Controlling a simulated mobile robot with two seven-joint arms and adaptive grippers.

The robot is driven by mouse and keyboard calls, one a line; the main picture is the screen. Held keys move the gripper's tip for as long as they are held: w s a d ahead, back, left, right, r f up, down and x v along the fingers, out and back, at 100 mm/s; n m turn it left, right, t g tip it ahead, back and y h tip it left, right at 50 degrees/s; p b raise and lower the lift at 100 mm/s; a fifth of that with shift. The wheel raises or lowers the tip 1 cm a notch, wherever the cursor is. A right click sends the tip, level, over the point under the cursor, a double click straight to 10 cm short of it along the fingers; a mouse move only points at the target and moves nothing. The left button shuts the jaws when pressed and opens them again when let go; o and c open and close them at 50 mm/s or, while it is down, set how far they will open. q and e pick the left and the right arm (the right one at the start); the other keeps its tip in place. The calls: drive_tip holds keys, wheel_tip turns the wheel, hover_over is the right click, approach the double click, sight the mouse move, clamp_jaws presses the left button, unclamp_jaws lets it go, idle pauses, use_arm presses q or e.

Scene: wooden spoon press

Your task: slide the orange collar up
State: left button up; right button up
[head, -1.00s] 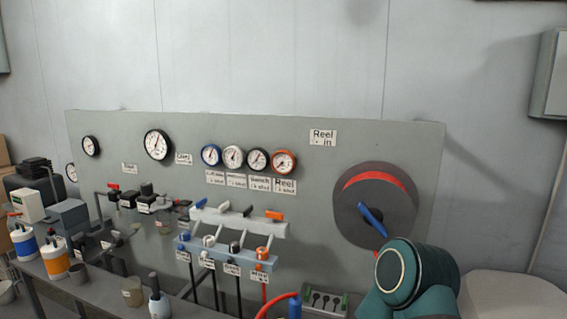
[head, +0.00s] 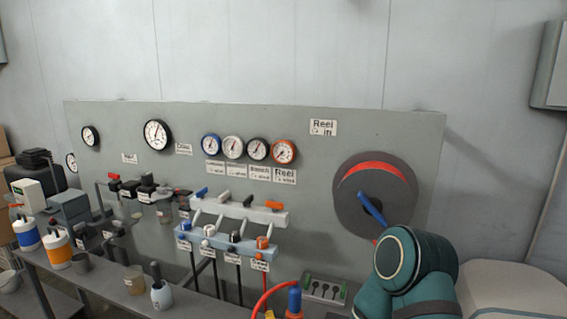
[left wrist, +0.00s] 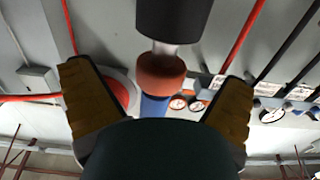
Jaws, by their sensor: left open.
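The orange collar (left wrist: 160,72) shows in the left wrist view, around a blue body (left wrist: 154,106) on one side and a pale neck with a dark cylinder (left wrist: 173,20) on the other. In the head view the collar (head: 294,314) is at the bottom edge, just under the blue body (head: 294,298). My left gripper (left wrist: 157,85) is open. Its yellow-padded fingers lie either side of the collar, with visible gaps. In the head view only a small yellow bit of it shows at the bottom edge. My right gripper is not in view.
A red hose (head: 266,293) curves near the blue body. A grey panel (head: 320,180) carries gauges, a valve manifold (head: 230,240) and a reel disc (head: 345,205) with a blue handle. A green-grey rack (head: 324,287) stands close by. Bottles and cups crowd the bench at left.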

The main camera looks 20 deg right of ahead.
use_arm(q)
drive_tip(key=p+v, duration=0.1)
drive_tip(key=v, duration=0.7)
drive_tip(key=shift+p, duration=0.35)
drive_tip(key=shift+w, duration=0.1)
drive_tip(key=s+a+f+n+g+y, duration=0.2)
drive_tip(key=s+a+f+g, duration=0.1)
drive_tip(key=s+a, duration=0.3)
drive_tip(key=s+a+f+n+g+y, duration=0.2)
drive_tip(key=s+a+g, duration=0.4)
drive_tip(key=a, duration=0.4)
drive_tip(key=s+a+f+n+g+y, duration=0.2)
drive_tip(key=s+a+f+n+g, duration=0.2)
drive_tip(key=s+a+f, duration=0.2)
drive_tip(key=shift+s+a, duration=0.65)
drive_tip(key=shift+a, duration=0.3)
